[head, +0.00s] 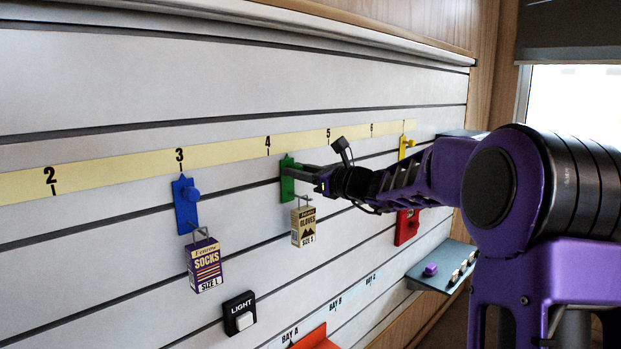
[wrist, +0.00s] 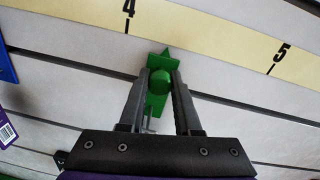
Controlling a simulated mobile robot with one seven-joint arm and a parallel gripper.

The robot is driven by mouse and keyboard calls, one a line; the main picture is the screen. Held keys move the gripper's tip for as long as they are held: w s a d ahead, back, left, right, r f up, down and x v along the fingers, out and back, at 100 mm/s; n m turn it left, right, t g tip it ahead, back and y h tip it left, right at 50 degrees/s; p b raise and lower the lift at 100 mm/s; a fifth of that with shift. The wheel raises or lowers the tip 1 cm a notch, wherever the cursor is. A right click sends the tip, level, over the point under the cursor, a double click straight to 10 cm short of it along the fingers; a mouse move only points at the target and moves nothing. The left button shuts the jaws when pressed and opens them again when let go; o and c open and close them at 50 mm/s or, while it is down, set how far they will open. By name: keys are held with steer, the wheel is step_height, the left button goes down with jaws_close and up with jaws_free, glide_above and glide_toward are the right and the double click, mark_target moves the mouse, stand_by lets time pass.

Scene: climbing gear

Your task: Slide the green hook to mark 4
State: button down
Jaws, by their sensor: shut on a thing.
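The green hook (head: 287,182) sits on the slatted wall just under the yellow number strip (head: 218,154). Its pointed top is a little right of mark 4 (head: 268,146), between 4 and 5. My gripper (head: 308,173) reaches it from the right and is shut on the hook's round knob. In the wrist view the two fingers (wrist: 160,92) clasp the knob of the green hook (wrist: 158,105), and mark 4 (wrist: 128,14) lies up and left of its tip. A gloves box (head: 304,227) hangs from the hook's prong; the wrist view hides this box.
A blue hook (head: 186,208) with a socks box (head: 204,265) hangs at mark 3. To the right are a yellow hook (head: 405,146) and a red hook (head: 407,226). A light switch (head: 240,313) and a shelf (head: 440,272) are lower. The wall between blue and green is clear.

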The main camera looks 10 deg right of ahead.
steer(key=shift+s+a+b, duration=0.55)
steer(key=shift+s+a, duration=0.3)
steer(key=shift+a, duration=0.3)
steer(key=shift+s+a+b, duration=0.5)
steer(key=shift+s+a, duration=0.3)
steer(key=shift+a, duration=0.3)
steer(key=c, duration=0.6)
jaws_free()
steer(key=shift+d, duration=0.1)
steer(key=v, duration=1.2)
